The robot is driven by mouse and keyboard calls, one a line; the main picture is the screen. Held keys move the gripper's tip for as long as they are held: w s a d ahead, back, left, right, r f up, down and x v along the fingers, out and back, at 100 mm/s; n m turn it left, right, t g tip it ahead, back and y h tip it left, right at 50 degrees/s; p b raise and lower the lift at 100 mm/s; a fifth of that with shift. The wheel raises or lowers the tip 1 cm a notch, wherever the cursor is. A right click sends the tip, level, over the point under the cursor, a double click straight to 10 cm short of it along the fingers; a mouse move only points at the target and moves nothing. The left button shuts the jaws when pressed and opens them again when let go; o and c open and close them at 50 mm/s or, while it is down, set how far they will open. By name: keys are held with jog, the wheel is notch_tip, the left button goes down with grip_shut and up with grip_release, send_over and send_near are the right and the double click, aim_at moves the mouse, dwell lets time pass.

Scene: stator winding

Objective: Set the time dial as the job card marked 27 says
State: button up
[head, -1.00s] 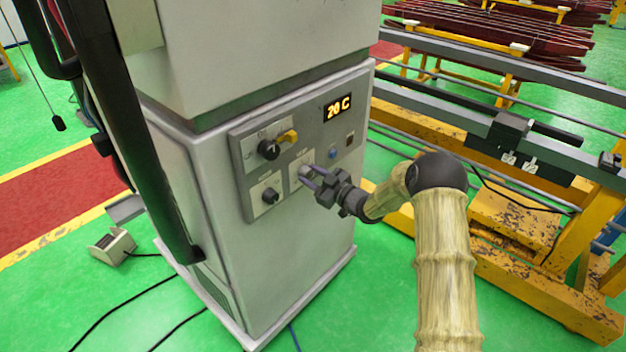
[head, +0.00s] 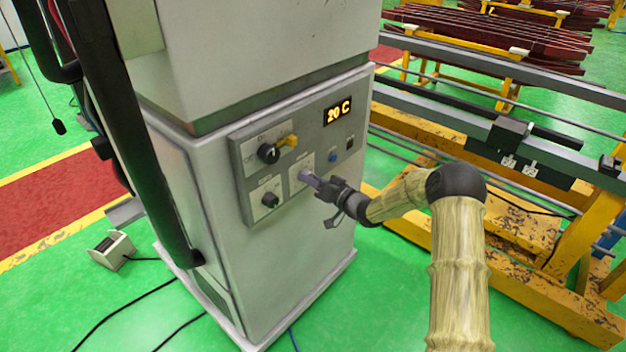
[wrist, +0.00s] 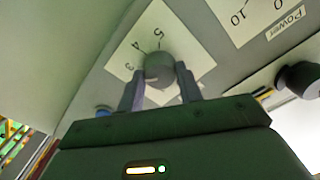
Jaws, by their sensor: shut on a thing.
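My gripper (head: 313,180) is shut on a round grey dial (wrist: 160,68) on the cabinet's front panel. In the wrist view one finger lies on each side of the dial. The dial's label and pointer cannot be made out. In the head view my fingers largely cover the dial, and its plate (head: 299,166) shows behind them. No job card marked 27 can be made out.
A plate marked Power (wrist: 286,24) is beside the held dial; its black knob (head: 270,199) shows in the head view. The display (head: 338,111) reads 20 C. A yellow-framed rack (head: 560,240) stands right.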

jog(key=shift+m, duration=1)
jog(key=o, duration=1)
jog(key=shift+f, duration=0.1)
jog(key=b+v, duration=0.2)
jog(key=v, duration=1.5)
jog(key=shift+s+d, duration=0.2)
